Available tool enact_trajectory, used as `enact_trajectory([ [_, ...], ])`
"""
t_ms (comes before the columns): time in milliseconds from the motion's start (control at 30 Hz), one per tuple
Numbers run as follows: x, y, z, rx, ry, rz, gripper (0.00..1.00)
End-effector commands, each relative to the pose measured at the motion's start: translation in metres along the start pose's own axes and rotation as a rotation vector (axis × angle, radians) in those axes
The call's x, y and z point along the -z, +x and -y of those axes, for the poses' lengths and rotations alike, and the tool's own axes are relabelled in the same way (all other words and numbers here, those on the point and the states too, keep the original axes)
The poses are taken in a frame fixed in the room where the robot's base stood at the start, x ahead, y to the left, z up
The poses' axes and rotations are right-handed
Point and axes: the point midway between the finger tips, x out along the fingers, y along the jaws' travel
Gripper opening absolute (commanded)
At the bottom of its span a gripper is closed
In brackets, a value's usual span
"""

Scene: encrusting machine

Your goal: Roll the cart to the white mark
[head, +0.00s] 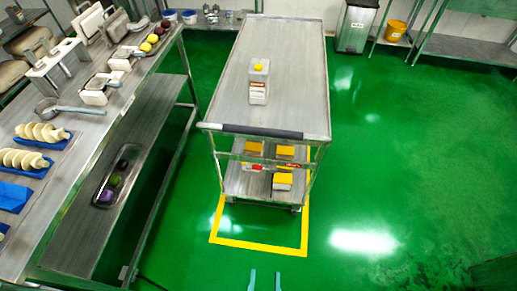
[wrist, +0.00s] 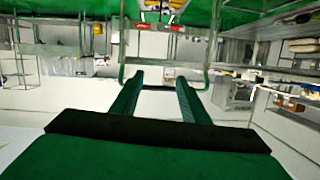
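A grey metal cart (head: 295,70) stands in the middle of the head view, with a dark handle (head: 262,131) along its near edge. Its near end stands over a yellow rectangular outline (head: 258,246) on the green floor. No white mark shows in either view. My gripper (head: 265,277) is at the bottom edge of the head view, short of the cart and apart from it. Its two fingers are spread with nothing held; they also show in the wrist view (wrist: 160,80), where a thin bar frame appears beyond them.
A yellow-capped container (head: 258,88) stands on the cart, and yellow-topped boxes (head: 283,181) sit on lower shelves. A long workbench (head: 85,135) runs along the left. A bin (head: 356,25) and yellow bucket (head: 395,31) stand behind. The floor (head: 420,150) to the right is clear.

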Motion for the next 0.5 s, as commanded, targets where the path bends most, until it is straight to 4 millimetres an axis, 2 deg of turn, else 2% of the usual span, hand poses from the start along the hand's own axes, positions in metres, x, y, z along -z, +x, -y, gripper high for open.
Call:
enact_trajectory([
  [267,-0.011,0.079,-0.018,-0.002,0.314,-0.029,0.41],
  [500,-0.002,0.155,-0.021,0.058,0.615,-0.048,0.41],
])
